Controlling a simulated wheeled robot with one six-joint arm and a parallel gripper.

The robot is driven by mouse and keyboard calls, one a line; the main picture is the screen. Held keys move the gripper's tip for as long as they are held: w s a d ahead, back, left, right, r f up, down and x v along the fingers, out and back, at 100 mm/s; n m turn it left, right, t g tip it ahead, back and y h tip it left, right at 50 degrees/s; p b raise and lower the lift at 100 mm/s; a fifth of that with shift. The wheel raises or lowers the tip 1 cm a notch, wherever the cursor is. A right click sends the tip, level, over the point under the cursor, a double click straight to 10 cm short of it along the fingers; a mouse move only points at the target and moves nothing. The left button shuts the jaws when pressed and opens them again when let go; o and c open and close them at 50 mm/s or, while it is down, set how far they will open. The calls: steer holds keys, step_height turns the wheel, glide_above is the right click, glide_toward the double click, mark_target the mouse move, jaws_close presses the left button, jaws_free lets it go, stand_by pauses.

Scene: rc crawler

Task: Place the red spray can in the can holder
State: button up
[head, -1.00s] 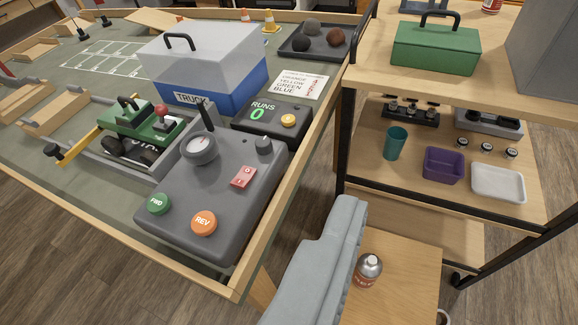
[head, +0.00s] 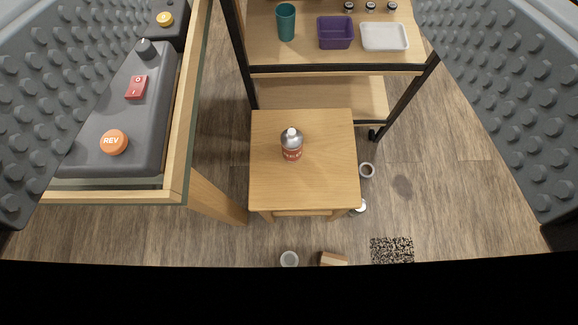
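The red spray can (head: 292,146) stands upright on a small wooden stool (head: 275,185). It has a silver top, a white cap and a reddish label. My gripper (head: 288,215) is open, with its two grey studded fingers far apart at the left and right picture edges. The fingers are apart from the can, which shows between them with nothing held. I cannot make out a can holder in the present view.
A control box (head: 120,115) sits on the table at left, behind a raised wooden rim (head: 183,110). A shelf cart (head: 340,70) stands behind the stool, with a teal cup (head: 286,22), purple bin (head: 335,32) and white tray (head: 384,37). Small items lie on the floor.

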steer(key=w+f+g, duration=0.7)
steer(key=w+f, duration=0.7)
steer(key=f, duration=0.2)
steer(key=w+f+g, duration=0.2)
steer(key=f, duration=0.8)
steer(key=w+f+m+g, duration=0.1)
steer(key=w+f+g, duration=0.1)
steer(key=f, duration=0.8)
steer(key=w+f+g, duration=0.2)
steer(key=f+g, duration=0.1)
steer(key=f, duration=0.7)
steer(key=shift+a+f+g, duration=0.1)
steer(key=shift+f+g, duration=0.15)
steer(key=shift+g, duration=0.05)
steer(key=shift+w+d+f, duration=0.1)
steer(key=shift+f, duration=1.45)
steer(key=shift+d+f, duration=0.1)
steer(key=shift+f, duration=1.4)
steer(key=shift+r, duration=0.1)
steer(key=c, duration=1.2)
